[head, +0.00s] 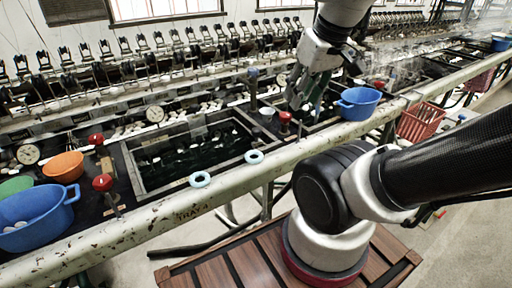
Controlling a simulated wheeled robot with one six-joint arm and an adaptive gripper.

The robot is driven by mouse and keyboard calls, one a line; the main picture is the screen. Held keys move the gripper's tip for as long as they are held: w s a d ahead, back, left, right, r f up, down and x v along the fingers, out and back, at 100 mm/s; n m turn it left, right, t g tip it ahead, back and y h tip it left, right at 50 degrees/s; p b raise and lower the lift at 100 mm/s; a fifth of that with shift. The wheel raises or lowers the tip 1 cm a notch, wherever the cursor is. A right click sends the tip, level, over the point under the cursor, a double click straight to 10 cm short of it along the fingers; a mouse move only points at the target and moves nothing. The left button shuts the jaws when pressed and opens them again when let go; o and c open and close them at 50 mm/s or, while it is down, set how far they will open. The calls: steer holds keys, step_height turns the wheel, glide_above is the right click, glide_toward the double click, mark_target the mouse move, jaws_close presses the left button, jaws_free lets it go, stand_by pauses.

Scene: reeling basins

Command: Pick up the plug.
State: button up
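My gripper (307,95) hangs pointing down over the machine bench, right of centre, between a red knob and a blue basin. Its fingers blend with the dark machinery behind, so I cannot tell whether they are apart or hold anything. I cannot single out a plug with certainty. Red-topped knobs on short stems stand along the bench: one near the gripper (285,117), and two at the left, one farther back (96,139) and one nearer (102,183).
A sunken dark basin (137,172) lies left of the gripper. A blue tub (358,103) is just right of it. An orange bowl (63,167) and another blue tub (38,217) stand at left. A worn rail (150,228) crosses in front. A red basket (420,122) hangs at right.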

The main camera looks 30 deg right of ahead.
steer(key=shift+w, duration=0.1)
steer(key=shift+c, duration=0.2)
steer(key=m+g, duration=0.4)
steer(key=m, duration=1.6)
glide_above(257, 138)
steer(key=w, duration=0.2)
steer(key=f, duration=1.7)
steer(key=shift+s+d+f, duration=0.25)
steer(key=shift+d+f, duration=0.1)
steer(key=shift+f, duration=0.05)
step_height(257, 138, down, 8)
steer(key=shift+r, duration=0.1)
jaws_close()
